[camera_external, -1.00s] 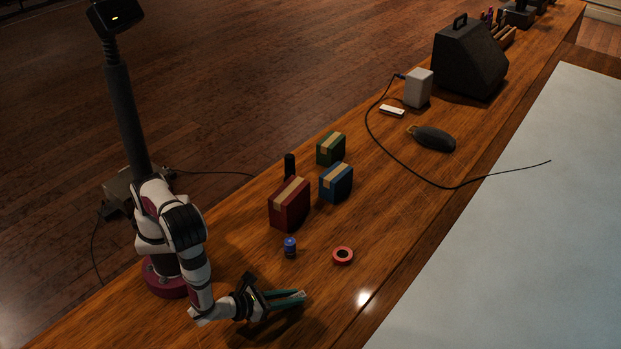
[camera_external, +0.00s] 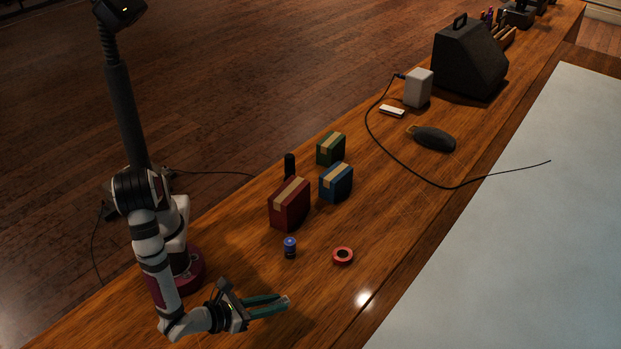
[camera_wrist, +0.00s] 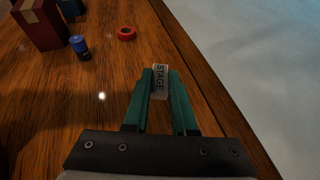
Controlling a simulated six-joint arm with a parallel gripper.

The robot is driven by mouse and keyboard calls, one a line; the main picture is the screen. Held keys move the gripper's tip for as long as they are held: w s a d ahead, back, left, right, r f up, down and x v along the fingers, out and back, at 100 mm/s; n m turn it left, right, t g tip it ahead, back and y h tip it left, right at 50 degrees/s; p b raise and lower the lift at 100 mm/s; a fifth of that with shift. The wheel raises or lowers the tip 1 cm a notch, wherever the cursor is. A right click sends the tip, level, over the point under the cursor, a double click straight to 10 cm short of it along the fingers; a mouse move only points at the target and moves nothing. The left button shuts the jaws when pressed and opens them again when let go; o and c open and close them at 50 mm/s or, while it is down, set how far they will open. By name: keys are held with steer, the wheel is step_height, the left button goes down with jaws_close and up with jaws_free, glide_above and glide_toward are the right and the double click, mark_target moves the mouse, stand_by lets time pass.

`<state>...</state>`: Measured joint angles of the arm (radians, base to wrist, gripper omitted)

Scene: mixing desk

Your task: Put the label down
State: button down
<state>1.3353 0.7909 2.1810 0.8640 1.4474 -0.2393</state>
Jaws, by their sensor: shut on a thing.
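The label (camera_wrist: 160,81) is a small pale piece with the dark word "STAGE" on it. In the wrist view it sits between the fingertips of my gripper (camera_wrist: 160,90), which is shut on it. In the outside view my gripper (camera_external: 284,303) has green fingers and is over the near part of the wooden desk, in front of my base. The label shows there only as a small pale spot at the fingertips. I cannot tell its exact height above the desk.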

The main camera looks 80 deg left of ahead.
steer(key=w+a+n+y, duration=0.1)
steer(key=w+a, duration=0.1)
steer(key=w, duration=0.7)
steer(key=n+g+y, duration=0.2)
steer(key=n+g, duration=0.1)
glide_above(377, 222)
step_height(377, 222, down, 6)
steer(key=shift+s+d+r, duration=0.1)
steer(key=shift+d+r, duration=0.05)
step_height(377, 222, down, 4)
steer(key=shift+f, duration=0.1)
steer(key=shift+f, duration=0.1)
steer(key=c, duration=0.7)
jaws_free()
